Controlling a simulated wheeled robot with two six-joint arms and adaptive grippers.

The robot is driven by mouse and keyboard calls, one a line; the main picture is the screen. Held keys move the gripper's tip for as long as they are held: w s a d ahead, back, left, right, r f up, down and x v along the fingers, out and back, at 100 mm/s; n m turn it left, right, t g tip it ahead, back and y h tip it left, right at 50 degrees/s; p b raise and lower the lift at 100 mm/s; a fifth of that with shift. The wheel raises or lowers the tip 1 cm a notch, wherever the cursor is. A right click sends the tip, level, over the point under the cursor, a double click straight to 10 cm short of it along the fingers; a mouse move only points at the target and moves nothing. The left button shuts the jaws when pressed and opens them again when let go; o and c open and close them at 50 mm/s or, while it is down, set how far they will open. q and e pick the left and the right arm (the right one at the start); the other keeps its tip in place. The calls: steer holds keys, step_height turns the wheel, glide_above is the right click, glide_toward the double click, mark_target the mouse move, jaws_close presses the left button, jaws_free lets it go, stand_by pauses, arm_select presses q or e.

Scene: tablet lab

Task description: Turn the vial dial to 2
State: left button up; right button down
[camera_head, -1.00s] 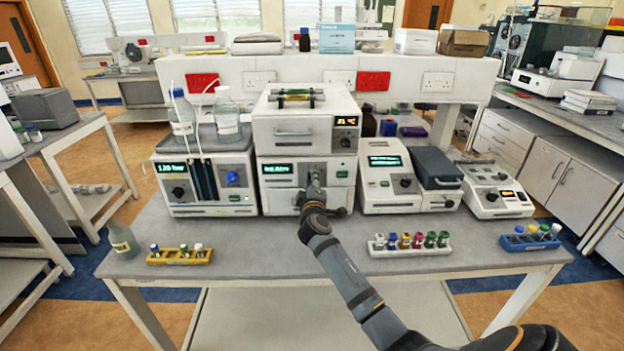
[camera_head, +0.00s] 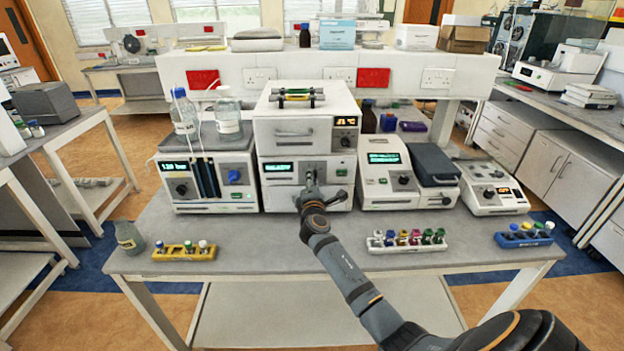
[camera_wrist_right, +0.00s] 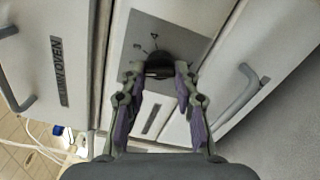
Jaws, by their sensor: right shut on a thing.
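The vial dial is a black knob (camera_wrist_right: 158,60) on a grey panel (camera_wrist_right: 186,48) of the white lower middle unit (camera_head: 345,170). My right gripper (camera_wrist_right: 160,72) is shut on this knob, with one finger on each side of it. In the head view my right gripper (camera_head: 312,182) reaches the front of that unit and hides the dial. My left gripper is not in view.
The column oven (camera_head: 290,130) sits on top of this unit. A pump unit (camera_head: 207,183) stands to the left and another instrument (camera_head: 385,175) close to the right. A yellow vial rack (camera_head: 184,253) and a white vial rack (camera_head: 407,247) lie near the bench's front edge.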

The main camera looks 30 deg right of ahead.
stand_by(0.3)
steer(key=c, duration=1)
jaws_free()
steer(key=v, duration=1.2)
steer(key=shift+s+d, duration=0.1)
